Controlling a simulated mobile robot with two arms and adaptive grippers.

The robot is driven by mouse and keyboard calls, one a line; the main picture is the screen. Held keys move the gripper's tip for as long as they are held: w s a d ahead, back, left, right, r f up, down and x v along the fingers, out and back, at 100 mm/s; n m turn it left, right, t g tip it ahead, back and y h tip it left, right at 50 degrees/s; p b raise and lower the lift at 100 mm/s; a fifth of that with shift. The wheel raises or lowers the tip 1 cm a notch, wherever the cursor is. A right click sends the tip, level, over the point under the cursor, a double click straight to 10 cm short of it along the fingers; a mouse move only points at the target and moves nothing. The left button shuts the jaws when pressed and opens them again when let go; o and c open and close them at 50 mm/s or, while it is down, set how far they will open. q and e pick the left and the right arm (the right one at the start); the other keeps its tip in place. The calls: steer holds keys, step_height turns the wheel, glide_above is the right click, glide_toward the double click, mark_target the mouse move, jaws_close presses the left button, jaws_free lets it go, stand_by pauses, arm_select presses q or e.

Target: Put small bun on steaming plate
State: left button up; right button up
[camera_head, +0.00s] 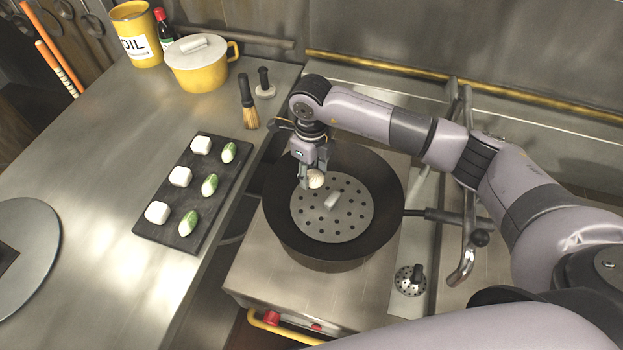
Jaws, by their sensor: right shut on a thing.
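The small bun (316,178) is a round whitish pleated ball. My right gripper (309,177) is shut on it and points down over the wok. The steaming plate (345,221) is a grey round disc with many holes and a raised handle in its middle. It lies inside the black wok (386,190). The bun is over the upper left part of the plate; I cannot tell whether it touches the plate. My left gripper is not in view.
A dark tray (163,228) with several white and green pieces lies on the steel counter at left. A brush (248,103), a yellow pot (200,68) and an oil tin (138,38) stand behind.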

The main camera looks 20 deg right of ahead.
mark_target(311, 193)
steer(key=shift+s+f, duration=0.1)
steer(key=shift+f, duration=0.6)
step_height(311, 193, down, 4)
steer(key=shift+r+p, duration=0.25)
steer(key=shift+p, duration=0.35)
steer(key=shift+f, duration=0.5)
steer(key=o, duration=0.9)
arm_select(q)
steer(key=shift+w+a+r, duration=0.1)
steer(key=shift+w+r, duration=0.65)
